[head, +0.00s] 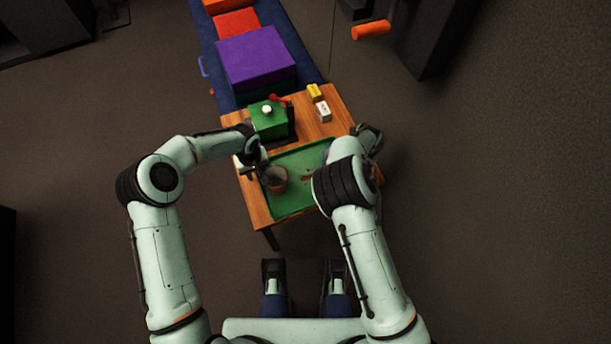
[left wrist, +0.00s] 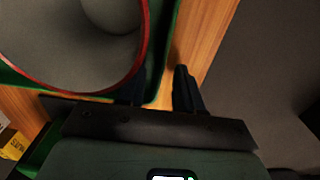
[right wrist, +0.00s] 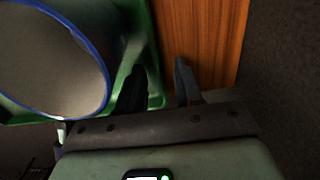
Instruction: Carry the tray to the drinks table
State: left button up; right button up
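The green tray (head: 289,206) lies on the wooden table (head: 254,203). A brown cup with a red rim (head: 277,180) stands in it near the left side; it shows large in the left wrist view (left wrist: 70,84). A blue-rimmed cup (right wrist: 105,80) stands in the tray by the right gripper, mostly hidden by my arm in the head view. My left gripper (left wrist: 160,90) is open at the tray's left rim, one finger inside and one outside. My right gripper (right wrist: 159,86) is open, its fingers likewise either side of the right rim. I see no contact with the rim.
Behind the tray, a green box with a white knob (head: 267,119), a yellow box (head: 314,92) and a white box (head: 323,112) stand on the table. A purple block (head: 257,60) sits on a blue bench beyond.

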pick_arm(q)
grip_shut()
pick_arm(e)
grip_shut()
pick_arm(q)
jog(key=shift+r, duration=0.15)
pick_arm(e)
jog(key=shift+r, duration=0.15)
